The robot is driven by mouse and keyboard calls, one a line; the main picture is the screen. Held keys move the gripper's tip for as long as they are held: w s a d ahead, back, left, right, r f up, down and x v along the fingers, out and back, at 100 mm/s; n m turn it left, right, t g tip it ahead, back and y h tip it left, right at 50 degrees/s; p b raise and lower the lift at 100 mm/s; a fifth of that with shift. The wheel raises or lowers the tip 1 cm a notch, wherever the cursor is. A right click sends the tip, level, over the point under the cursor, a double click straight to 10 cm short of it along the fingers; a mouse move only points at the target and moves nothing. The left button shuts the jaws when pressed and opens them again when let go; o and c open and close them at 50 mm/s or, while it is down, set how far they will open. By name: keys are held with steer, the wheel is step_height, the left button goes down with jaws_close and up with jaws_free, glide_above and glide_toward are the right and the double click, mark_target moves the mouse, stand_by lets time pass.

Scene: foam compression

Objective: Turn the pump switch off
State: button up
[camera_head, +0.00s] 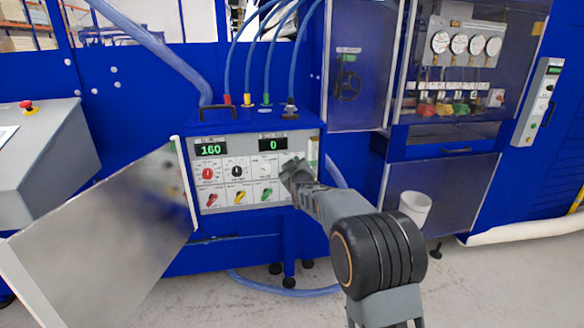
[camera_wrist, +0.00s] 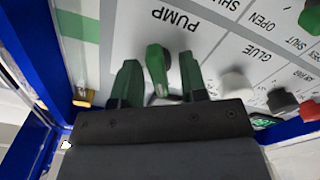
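The pump switch (camera_wrist: 157,68) is a green lever on the white control panel (camera_wrist: 115,35), beside the word PUMP in the wrist view. My gripper (camera_wrist: 161,78) has its two dark green fingers apart, one on each side of the lever. A gap shows on both sides of the lever; I cannot tell whether any finger touches it. In the head view my gripper (camera_head: 293,168) is at the right side of the control panel (camera_head: 226,194) and hides the pump switch.
Displays reading 160 (camera_head: 211,149) and 0 (camera_head: 274,145) sit above several coloured knobs and levers. An open metal door (camera_head: 105,240) stands left of the panel.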

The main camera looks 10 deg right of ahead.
steer(key=s+b, duration=0.1)
steer(key=s, duration=1.2)
steer(key=shift+s, duration=0.4)
